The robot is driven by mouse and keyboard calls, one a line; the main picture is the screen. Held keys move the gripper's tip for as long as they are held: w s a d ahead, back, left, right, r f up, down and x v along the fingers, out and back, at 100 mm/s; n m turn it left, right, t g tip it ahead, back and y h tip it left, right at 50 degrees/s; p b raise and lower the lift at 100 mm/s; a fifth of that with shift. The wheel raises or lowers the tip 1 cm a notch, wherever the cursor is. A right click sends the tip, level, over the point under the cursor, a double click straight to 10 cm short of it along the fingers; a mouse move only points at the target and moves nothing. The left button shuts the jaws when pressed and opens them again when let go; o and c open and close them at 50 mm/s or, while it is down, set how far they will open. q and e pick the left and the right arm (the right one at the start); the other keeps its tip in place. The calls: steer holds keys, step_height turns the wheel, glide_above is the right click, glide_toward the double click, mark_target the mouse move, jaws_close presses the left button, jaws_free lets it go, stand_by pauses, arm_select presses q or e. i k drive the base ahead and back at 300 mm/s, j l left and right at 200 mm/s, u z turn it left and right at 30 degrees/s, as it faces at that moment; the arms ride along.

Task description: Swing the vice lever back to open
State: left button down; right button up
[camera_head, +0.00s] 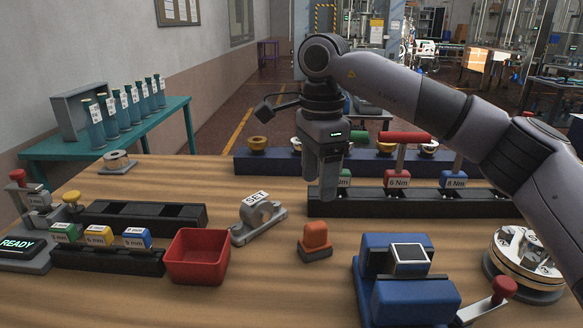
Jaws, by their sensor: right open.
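The blue vice (415,303) stands at the front right of the wooden table. A small block with a pale square top (409,256) sits between its jaws. The vice lever (484,306) sticks out from the vice's right side, angled up to the right, with a red knob (503,287) at its end. My right gripper (328,192) is open and points down, behind and left of the vice and well apart from the lever. It hangs in front of the rack of torque tools (470,205). My left gripper is not in view.
A red bin (197,257), a SET fixture (258,217) and an orange block on a dark base (315,240) stand left of the vice. A round metal fixture (524,262) stands close behind the lever knob. Bare table (290,295) lies left of the vice.

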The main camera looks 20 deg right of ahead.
mark_target(504, 286)
steer(key=k, duration=1)
